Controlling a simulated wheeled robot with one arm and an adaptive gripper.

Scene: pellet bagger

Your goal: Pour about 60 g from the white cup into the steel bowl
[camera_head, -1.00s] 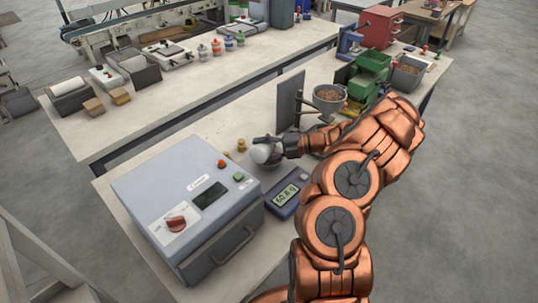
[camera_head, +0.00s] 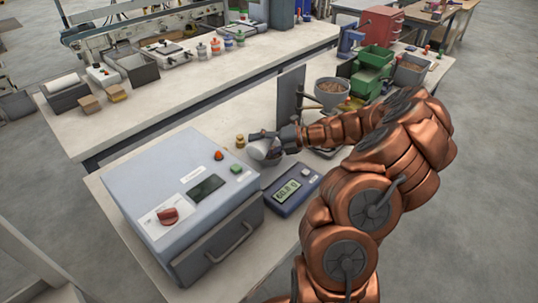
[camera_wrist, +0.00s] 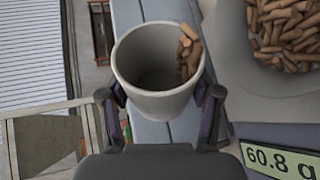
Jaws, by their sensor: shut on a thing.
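The white cup (camera_wrist: 158,70) is in my gripper (camera_wrist: 160,112), with one finger on each side of it. The cup is tilted, and several brown pellets lie against its right wall. The steel bowl (camera_wrist: 236,45) is right of the cup in the wrist view and holds many pellets. The cup is beside its rim in that view, apart from it. The scale display (camera_wrist: 280,161) reads 60.8 g. In the head view my gripper (camera_head: 268,138) holds the cup (camera_head: 258,149) behind the scale (camera_head: 293,191); the bowl is mostly hidden there.
A large grey machine (camera_head: 180,195) with a red knob stands left of the scale. A dark upright plate (camera_head: 291,93), a grey hopper (camera_head: 332,92) with pellets and a green machine (camera_head: 372,70) stand behind. Small brass weights (camera_head: 240,141) are near the cup.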

